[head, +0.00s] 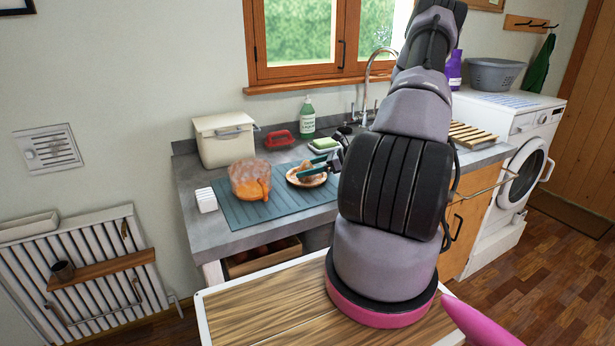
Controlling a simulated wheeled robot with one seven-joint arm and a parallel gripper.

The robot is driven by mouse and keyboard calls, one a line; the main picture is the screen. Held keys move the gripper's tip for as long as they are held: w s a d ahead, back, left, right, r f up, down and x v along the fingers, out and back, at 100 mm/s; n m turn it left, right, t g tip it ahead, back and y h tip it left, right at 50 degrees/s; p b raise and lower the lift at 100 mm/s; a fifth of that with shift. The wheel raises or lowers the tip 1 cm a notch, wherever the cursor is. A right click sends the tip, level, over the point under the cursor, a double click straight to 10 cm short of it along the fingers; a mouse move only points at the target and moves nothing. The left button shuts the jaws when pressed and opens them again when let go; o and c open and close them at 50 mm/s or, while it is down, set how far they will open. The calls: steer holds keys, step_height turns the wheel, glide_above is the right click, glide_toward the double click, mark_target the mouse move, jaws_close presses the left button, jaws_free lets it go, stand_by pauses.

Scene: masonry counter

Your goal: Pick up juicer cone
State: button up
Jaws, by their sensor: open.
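A small tan-brown lump, which looks like the juicer cone (305,169), sits on a pale, brown-rimmed dish (314,183) on the counter. Its exact shape is too small to tell. My gripper (313,167) has teal fingers and is open, reaching in from the right. The fingers are at the lump, and I cannot tell whether they touch it or lie around it. My arm hides part of the counter to the right.
A mottled orange-brown object (250,181) stands left of the dish on the teal ribbed mat (240,217). Behind are a red item (279,139), a green soap bottle (307,118), a sponge (324,145) and a cream bin (224,142). A white block (205,200) stands at the left. The mat's front is clear.

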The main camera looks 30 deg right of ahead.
jaws_close()
steer(key=shift+r, duration=0.15)
